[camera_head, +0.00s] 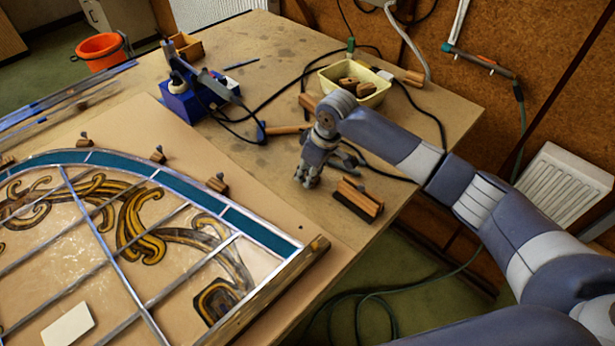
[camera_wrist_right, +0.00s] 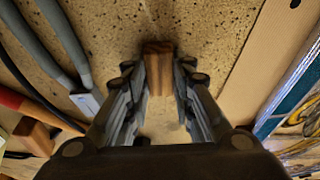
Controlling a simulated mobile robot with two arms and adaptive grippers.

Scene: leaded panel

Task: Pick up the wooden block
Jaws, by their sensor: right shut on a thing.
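The wooden block (camera_wrist_right: 158,70) is a small reddish-brown striped piece in the right wrist view. It sits between the two fingers of my right gripper (camera_wrist_right: 157,95), which is shut on it. In the head view my right gripper (camera_head: 308,181) points down at the bench, to the left of a wooden-backed brush. There the block is hidden by the fingers. I cannot tell whether the block touches the bench top. My left gripper is in neither view.
The brush (camera_head: 358,200) stands close to the right of the gripper, near the bench edge. A leaded glass panel (camera_head: 130,235) lies at left. A yellow tub (camera_head: 355,83) with wooden pieces, a blue soldering station (camera_head: 190,97) and cables lie behind.

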